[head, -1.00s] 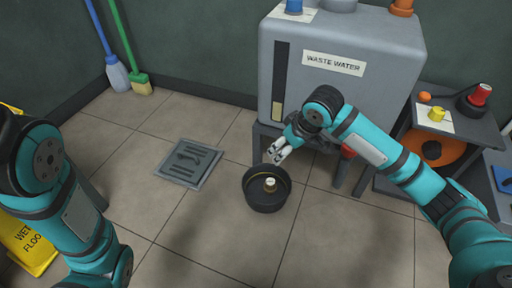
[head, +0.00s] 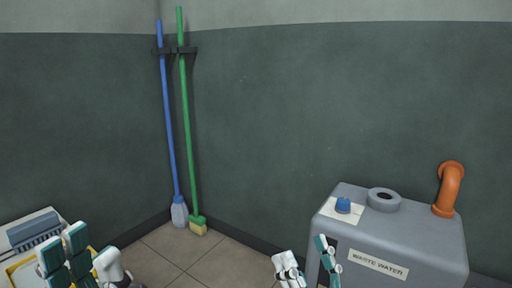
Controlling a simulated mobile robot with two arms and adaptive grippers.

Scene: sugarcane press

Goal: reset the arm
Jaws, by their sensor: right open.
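My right gripper (head: 307,262) shows at the bottom edge of the head view, in front of the left side of the grey waste water tank (head: 420,247). Its white and teal fingers are spread apart with nothing between them. My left gripper (head: 72,258) shows at the lower left, with teal and white fingers pointing up. I cannot tell whether its fingers are open or shut. It overlaps a grey and yellow item behind it. Both arms are mostly below the frame.
The tank has a blue knob (head: 343,205), a round grey opening (head: 384,198) and an orange pipe (head: 450,188). A blue mop (head: 168,130) and a green broom (head: 187,130) stand in the corner. Open tiled floor (head: 185,255) shows between the grippers.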

